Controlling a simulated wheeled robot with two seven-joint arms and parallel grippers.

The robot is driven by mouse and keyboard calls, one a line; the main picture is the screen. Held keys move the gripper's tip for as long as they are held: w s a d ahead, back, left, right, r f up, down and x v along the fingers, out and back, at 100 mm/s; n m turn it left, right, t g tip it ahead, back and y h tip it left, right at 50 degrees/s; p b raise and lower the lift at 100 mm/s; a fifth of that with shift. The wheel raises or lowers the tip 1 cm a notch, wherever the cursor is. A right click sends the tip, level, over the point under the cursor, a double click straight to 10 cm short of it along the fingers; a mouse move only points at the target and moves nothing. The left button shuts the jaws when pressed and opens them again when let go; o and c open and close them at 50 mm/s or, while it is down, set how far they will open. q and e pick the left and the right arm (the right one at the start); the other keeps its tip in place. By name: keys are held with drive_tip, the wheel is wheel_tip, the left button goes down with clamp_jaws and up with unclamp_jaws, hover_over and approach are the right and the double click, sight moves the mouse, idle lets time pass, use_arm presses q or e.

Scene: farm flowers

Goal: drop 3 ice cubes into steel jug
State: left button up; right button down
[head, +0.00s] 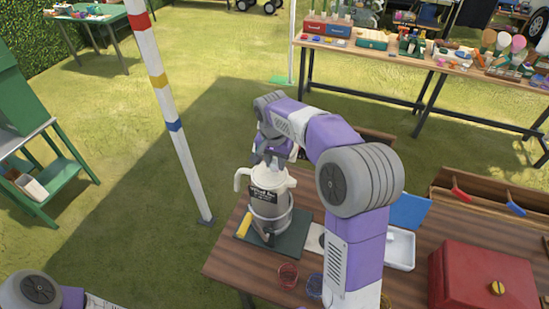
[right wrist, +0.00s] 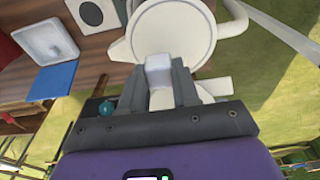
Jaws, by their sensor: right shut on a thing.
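The inside of the jug is not clear. My left gripper is out of view.
A white tray (head: 400,250) and a blue panel (head: 408,210) are right of my arm. Small red (head: 288,276) and blue (head: 314,285) cups stand near the front edge. A red box (head: 482,275) is at the right. A striped pole (head: 170,110) stands left of the table.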

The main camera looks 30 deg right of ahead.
sight(275, 163)
drive_tip(key=shift+f+b, duration=0.9)
drive_tip(key=shift+f, duration=0.55)
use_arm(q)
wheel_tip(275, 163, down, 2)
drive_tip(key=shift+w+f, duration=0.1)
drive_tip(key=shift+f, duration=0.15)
use_arm(e)
drive_tip(key=shift+w, duration=0.1)
drive_tip(key=c, duration=0.8)
unclamp_jaws()
drive_tip(key=shift+o, duration=0.2)
drive_tip(key=shift+r, duration=0.1)
use_arm(q)
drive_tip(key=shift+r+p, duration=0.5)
drive_tip(key=shift+p, duration=0.05)
use_arm(e)
drive_tip(key=r, duration=0.7)
drive_tip(key=shift+s+a+r, duration=0.25)
drive_tip(key=shift+s+a, duration=0.05)
drive_tip(key=shift+a, duration=0.05)
